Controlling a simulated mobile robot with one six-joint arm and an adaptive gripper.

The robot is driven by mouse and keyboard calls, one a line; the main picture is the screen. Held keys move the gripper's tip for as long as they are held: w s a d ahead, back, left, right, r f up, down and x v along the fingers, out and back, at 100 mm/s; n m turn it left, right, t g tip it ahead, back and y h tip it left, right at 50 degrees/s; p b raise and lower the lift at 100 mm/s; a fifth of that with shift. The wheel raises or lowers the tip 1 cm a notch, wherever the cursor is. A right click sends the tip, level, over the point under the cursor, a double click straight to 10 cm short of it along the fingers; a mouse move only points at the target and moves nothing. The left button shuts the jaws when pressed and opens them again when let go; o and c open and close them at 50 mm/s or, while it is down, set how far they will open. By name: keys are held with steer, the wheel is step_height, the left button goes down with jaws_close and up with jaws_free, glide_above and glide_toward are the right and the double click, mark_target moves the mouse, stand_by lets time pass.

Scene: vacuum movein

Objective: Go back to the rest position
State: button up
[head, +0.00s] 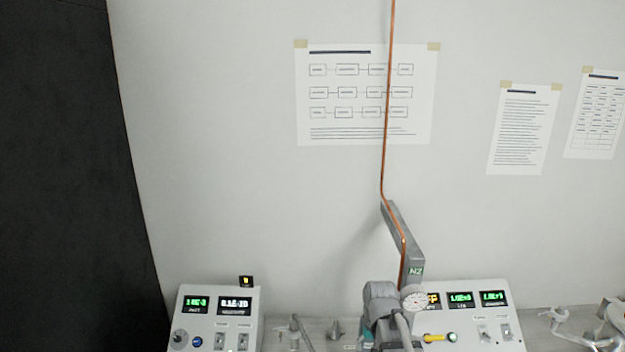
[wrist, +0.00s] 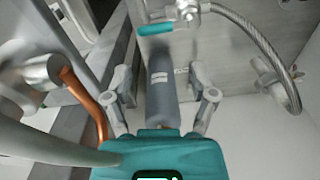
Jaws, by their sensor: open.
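In the wrist view my gripper (wrist: 160,80) is open, with one finger on each side. A grey cylindrical part (wrist: 161,98) with a pale label shows between the fingers. Gaps show on both sides of it, and I cannot tell how far beyond the fingers it lies. A teal body with a small lit display (wrist: 160,160) fills the bottom of the wrist view. I cannot make out my gripper in the head view. No marker of a rest position shows.
In the head view a control box (head: 215,325) stands at left and a wider one (head: 470,310) at right. A copper pipe (head: 388,120) runs up the wall. A braided hose (wrist: 270,50) curves at right in the wrist view.

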steer(key=s+d+f+n+b, duration=0.1)
steer(key=s+f+b, duration=0.3)
steer(key=s, duration=0.6)
steer(key=shift+f, duration=0.55)
